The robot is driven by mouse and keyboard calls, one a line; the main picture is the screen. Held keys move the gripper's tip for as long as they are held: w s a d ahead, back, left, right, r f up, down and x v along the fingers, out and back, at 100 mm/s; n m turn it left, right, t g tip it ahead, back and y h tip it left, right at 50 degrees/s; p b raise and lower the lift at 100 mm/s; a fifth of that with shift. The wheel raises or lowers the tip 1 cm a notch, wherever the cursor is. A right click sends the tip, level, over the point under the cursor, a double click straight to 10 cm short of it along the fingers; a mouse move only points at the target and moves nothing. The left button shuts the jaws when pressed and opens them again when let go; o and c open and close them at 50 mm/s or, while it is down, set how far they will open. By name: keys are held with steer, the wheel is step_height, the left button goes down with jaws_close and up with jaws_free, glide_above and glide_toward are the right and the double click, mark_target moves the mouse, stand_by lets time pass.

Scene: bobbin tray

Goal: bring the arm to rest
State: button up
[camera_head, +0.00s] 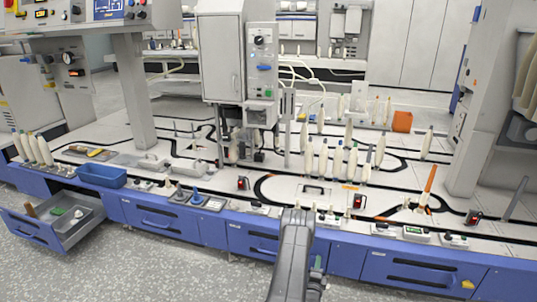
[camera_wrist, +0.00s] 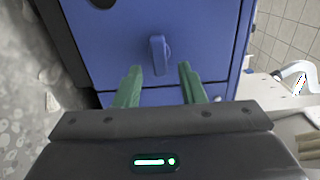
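My gripper (camera_wrist: 160,70) shows in the wrist view with its two green fingers apart and nothing held between them. Beyond the fingertips is a blue cabinet front with a blue handle (camera_wrist: 158,52). The handle lies between the fingers in the picture; I cannot tell how far off it is. In the camera_head view my dark arm (camera_head: 292,258) rises from the bottom edge in front of the blue cabinets.
The white worktop (camera_head: 240,205) carries several bobbins (camera_head: 337,160), trays and small devices. A blue bin (camera_head: 101,176) stands at its left front. A drawer (camera_head: 52,228) stands open at lower left with things inside. The grey floor (camera_head: 170,265) in front is clear.

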steer(key=shift+w+d, duration=0.15)
steer(key=shift+w, duration=0.4)
steer(key=p+v, duration=0.5)
steer(key=v, duration=0.9)
steer(key=w+d+n+b, duration=0.1)
steer(key=w+n, duration=0.3)
steer(key=w+d+n+b, duration=0.1)
steer(key=w+n+b, duration=0.1)
steer(key=w+n, duration=0.2)
steer(key=w+d+r+n+b, duration=0.1)
steer(key=w+n+b, duration=0.1)
steer(key=w, duration=0.3)
steer(key=shift+w+d+n, duration=0.15)
steer(key=shift+w+n, duration=0.2)
steer(key=shift+n, duration=0.55)
steer(key=shift+r+n, duration=0.15)
steer(key=shift+n, duration=1.65)
steer(key=shift+a, duration=0.2)
